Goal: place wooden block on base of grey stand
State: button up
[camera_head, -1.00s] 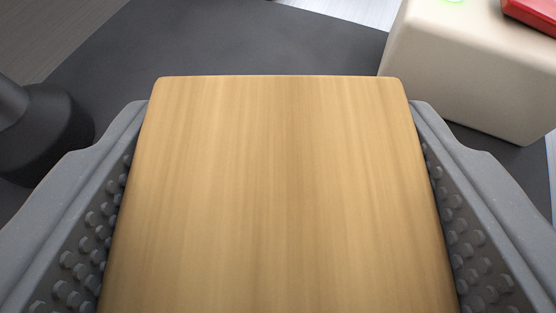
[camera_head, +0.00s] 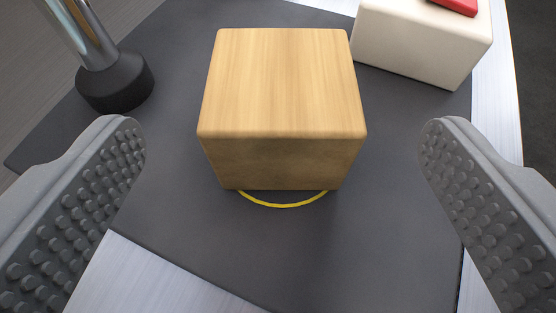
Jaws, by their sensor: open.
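The wooden block (camera_head: 282,85) stands upright on the dark grey base (camera_head: 200,235) of the stand, in the middle of the view. It covers most of a yellow curved line (camera_head: 285,205) on the base, whose near arc shows below the block. The stand's metal post (camera_head: 88,35) with a black collar (camera_head: 115,82) rises from the base at the upper left. My gripper (camera_head: 282,140) is open and empty. Its two grey studded fingers are wide apart, one to the left and one to the right of the block, both clear of it and nearer to me.
A cream box (camera_head: 422,42) with a red part (camera_head: 455,5) on top stands at the upper right, close to the block's right side. Bright brushed metal surface (camera_head: 150,280) shows beyond the base's near and right edges. The base in front of the block is clear.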

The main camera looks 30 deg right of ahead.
jog(key=shift+p+v, duration=0.35)
jog(key=shift+v, duration=1.6)
jog(key=w+a+r+n+t+y, duration=0.1)
jog(key=w+a+r+t+y, duration=0.15)
jog(key=r, duration=0.55)
jog(key=w+a+r+t+y, duration=0.1)
jog(key=w+a+r+y, duration=0.15)
jog(key=r, duration=0.65)
jog(key=s+r+n+y, duration=0.2)
jog(key=r, duration=0.6)
jog(key=s+r+n+y, duration=0.2)
jog(key=s+r+y, duration=0.1)
jog(key=r, duration=0.5)
jog(key=s+d+r+h, duration=0.1)
jog(key=s+d+r, duration=0.4)
jog(key=s+r, duration=0.2)
jog(key=s+d+r+n+h, duration=0.1)
jog(key=s+d+r+h, duration=0.1)
jog(key=s+d+r, duration=0.4)
jog(key=s+r, duration=0.2)
jog(key=shift+s, duration=0.35)
